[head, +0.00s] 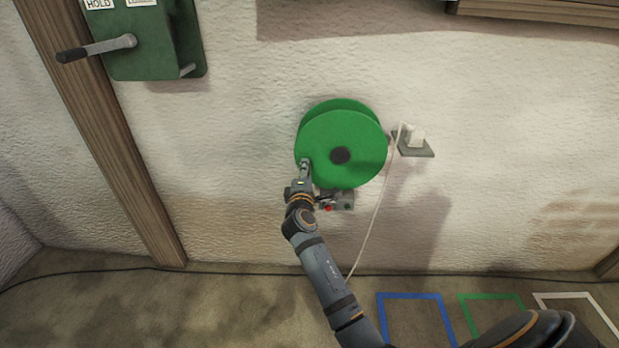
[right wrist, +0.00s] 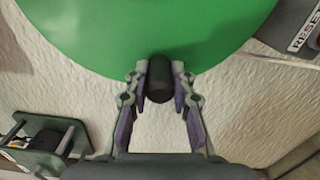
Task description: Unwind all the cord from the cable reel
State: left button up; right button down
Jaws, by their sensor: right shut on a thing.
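The cable reel (head: 345,135) is a green two-disc drum with a dark hub, mounted on the pale wall. In the right wrist view its green disc (right wrist: 150,35) fills the top. My right gripper (head: 305,163) is at the reel's lower left rim. It is shut on the dark crank knob (right wrist: 160,80), which sits between its fingers. A pale cord (head: 378,205) hangs from the plug (head: 414,138) at the wall outlet on the right and runs down toward the floor behind my right arm. Any cord left between the discs is hidden. My left gripper is not in view.
A green box with a lever (head: 98,47) is on the wall at upper left, beside a wooden post (head: 110,150). A small grey box with a red button (head: 328,207) is under the reel. Blue (head: 410,295), green and white outlines mark the floor. A dark cable runs along the wall's foot.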

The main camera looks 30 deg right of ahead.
jog(key=shift+w+a+r+m, duration=0.1)
jog(key=shift+a+r+m, duration=0.05)
jog(key=shift+r+m, duration=1.2)
jog(key=c, duration=1.1)
grip_release()
send_near(304, 131)
jog(key=w+d, duration=0.1)
jog(key=w+d+r, duration=0.1)
jog(key=w, duration=0.1)
jog(key=w+d+r, duration=0.1)
jog(key=w, duration=0.1)
jog(key=shift+d, duration=0.15)
